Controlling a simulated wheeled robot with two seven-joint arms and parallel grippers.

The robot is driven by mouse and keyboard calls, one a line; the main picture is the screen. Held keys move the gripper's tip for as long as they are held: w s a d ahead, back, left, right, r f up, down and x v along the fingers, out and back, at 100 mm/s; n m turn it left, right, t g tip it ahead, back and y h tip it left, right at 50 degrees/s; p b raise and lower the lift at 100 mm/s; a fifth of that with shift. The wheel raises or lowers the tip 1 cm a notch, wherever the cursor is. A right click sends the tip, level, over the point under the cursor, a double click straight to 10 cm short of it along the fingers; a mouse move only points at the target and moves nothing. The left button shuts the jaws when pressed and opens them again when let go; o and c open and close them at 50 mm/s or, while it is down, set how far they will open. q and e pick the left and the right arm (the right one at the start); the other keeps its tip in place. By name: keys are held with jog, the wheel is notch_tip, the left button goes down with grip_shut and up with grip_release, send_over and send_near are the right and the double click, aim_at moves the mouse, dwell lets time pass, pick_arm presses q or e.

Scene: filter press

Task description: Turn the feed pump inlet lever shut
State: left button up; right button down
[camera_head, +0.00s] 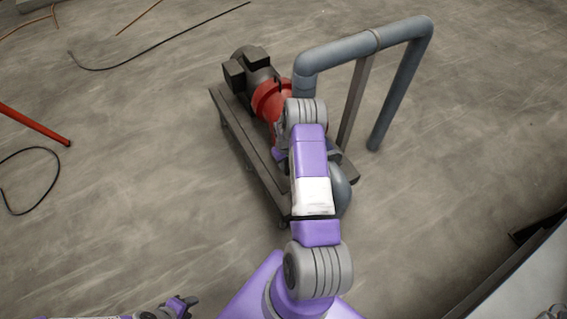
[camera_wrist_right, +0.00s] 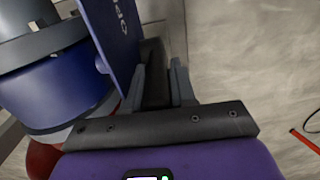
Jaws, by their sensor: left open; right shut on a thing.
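The pump unit (camera_head: 262,95), with a dark motor and red casing, stands on a dark base frame in the head view. My right arm reaches over it, and hides the inlet lever and my right gripper there. In the right wrist view my right gripper (camera_wrist_right: 160,88) is shut on a dark bar between its fingers, which appears to be the lever (camera_wrist_right: 154,65). A blue plate (camera_wrist_right: 112,40) with white letters, partly cut off, stands beside the fingers, next to a blue round body (camera_wrist_right: 55,90). My left gripper (camera_head: 183,305) is open and empty at the lower left.
A grey pipe (camera_head: 385,38) arches up from the pump and down to the floor at the right, with a post (camera_head: 355,105) beneath it. A red bar (camera_head: 35,125) and cables lie at the left. The floor around the pump is mostly clear.

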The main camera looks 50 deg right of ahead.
jog(key=shift+s, duration=0.1)
jog(key=c, duration=1)
grip_release()
notch_tip(320, 180, up, 8)
jog(key=shift+f+p, duration=0.2)
jog(key=shift+p, duration=0.8)
